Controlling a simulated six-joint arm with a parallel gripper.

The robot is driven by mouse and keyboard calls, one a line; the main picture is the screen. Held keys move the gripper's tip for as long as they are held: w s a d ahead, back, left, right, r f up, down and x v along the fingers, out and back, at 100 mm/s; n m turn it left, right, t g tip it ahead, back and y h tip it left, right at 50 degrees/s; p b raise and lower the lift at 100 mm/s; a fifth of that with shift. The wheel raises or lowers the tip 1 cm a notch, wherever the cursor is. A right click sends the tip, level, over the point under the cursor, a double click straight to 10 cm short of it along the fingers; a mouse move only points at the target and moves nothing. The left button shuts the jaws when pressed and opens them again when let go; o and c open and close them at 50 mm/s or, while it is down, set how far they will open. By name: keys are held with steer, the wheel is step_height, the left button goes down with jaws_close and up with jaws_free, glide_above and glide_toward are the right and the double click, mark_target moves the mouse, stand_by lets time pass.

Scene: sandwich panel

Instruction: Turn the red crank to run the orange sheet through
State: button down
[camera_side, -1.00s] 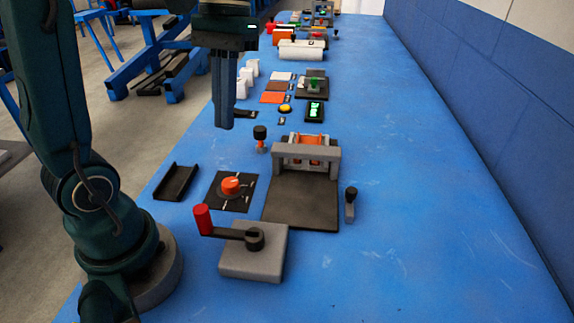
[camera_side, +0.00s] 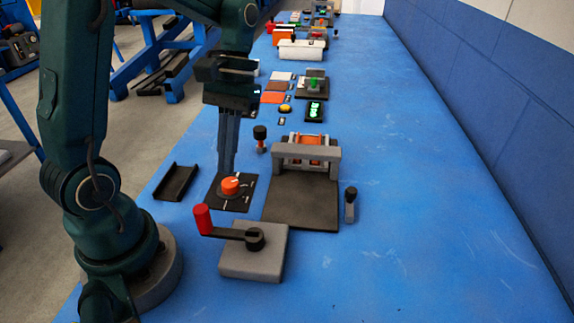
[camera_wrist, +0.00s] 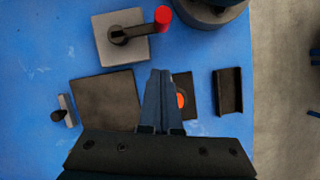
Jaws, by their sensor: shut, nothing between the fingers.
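The crank (camera_side: 228,233) has a red upright handle on a dark arm, on a grey block (camera_side: 250,263) at the front. It also shows in the wrist view, with the red handle (camera_wrist: 163,18) at the top. An orange sheet (camera_side: 275,98) lies flat farther back, beside white and dark sheets. The grey roller press (camera_side: 306,157) with orange inside stands behind a dark plate (camera_side: 300,203). My gripper (camera_side: 226,170) is shut and empty, pointing down just above or behind the orange dial (camera_side: 230,186). In the wrist view its fingers (camera_wrist: 160,75) partly hide the dial (camera_wrist: 180,100).
A black channel tray (camera_side: 176,182) lies left of the dial. A small lever (camera_side: 350,205) stands right of the plate, and a black-topped knob (camera_side: 260,138) behind the dial. A green-lit display (camera_side: 314,111) is farther back. The table's right side is clear.

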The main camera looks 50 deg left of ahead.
steer(key=shift+s+d+f, duration=0.45)
steer(key=shift+s+f, duration=0.05)
steer(key=shift+s, duration=0.25)
steer(key=shift+s+d+f, duration=0.45)
steer(key=shift+s, duration=0.3)
steer(key=shift+s+d+f, duration=0.45)
steer(key=shift+s+f, duration=0.05)
steer(key=shift+s, duration=0.25)
